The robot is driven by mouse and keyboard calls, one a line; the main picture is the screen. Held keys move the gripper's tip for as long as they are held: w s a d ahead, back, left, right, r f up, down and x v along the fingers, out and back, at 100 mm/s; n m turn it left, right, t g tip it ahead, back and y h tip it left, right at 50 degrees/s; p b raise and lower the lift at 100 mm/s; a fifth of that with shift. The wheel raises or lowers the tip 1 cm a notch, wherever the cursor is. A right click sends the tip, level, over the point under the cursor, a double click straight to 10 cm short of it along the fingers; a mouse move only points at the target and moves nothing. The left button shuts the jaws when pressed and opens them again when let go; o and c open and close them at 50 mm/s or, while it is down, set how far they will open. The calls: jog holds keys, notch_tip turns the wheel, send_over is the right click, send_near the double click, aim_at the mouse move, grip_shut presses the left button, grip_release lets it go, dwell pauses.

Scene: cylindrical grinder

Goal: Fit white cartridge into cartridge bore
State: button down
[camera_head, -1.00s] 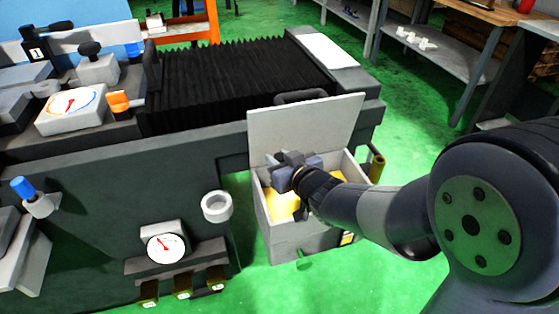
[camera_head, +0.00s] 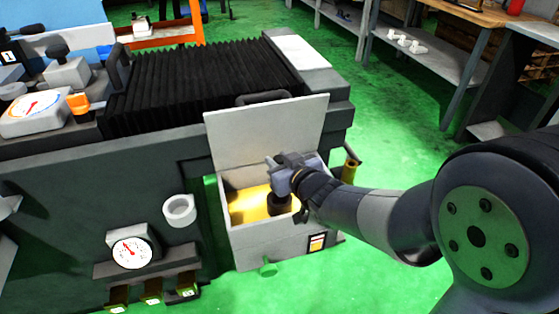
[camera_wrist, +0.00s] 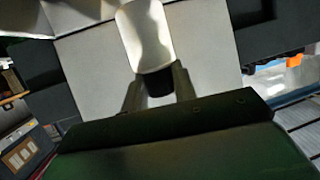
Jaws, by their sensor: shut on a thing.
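My gripper (camera_head: 284,178) is over the open top of a light grey box (camera_head: 270,245) in the head view. In the wrist view its two fingers (camera_wrist: 158,84) are shut on the white cartridge (camera_wrist: 147,35), a pale cylinder with a dark end between the fingers. In the head view a dark round part (camera_head: 279,204) shows below the gripper, against the yellow inside of the box; I cannot tell whether it belongs to the cartridge. A white ring with an open hole (camera_head: 180,210) sits on the machine's front, left of the box. I cannot tell which opening is the cartridge bore.
The box's lid (camera_head: 265,133) stands raised behind the gripper. The dark grinder body (camera_head: 60,190) fills the left, with a dial gauge (camera_head: 131,252) and black bellows (camera_head: 200,85). A brass-coloured handle (camera_head: 350,168) is right of the box.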

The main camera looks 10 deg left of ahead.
jog(key=shift+f+b, duration=2.2)
jog(key=shift+f, duration=0.35)
jog(key=shift+f+b, duration=2.2)
jog(key=shift+r, duration=0.15)
jog(key=shift+r+p, duration=1.65)
jog(key=shift+r, duration=0.1)
jog(key=shift+f+b, duration=1.1)
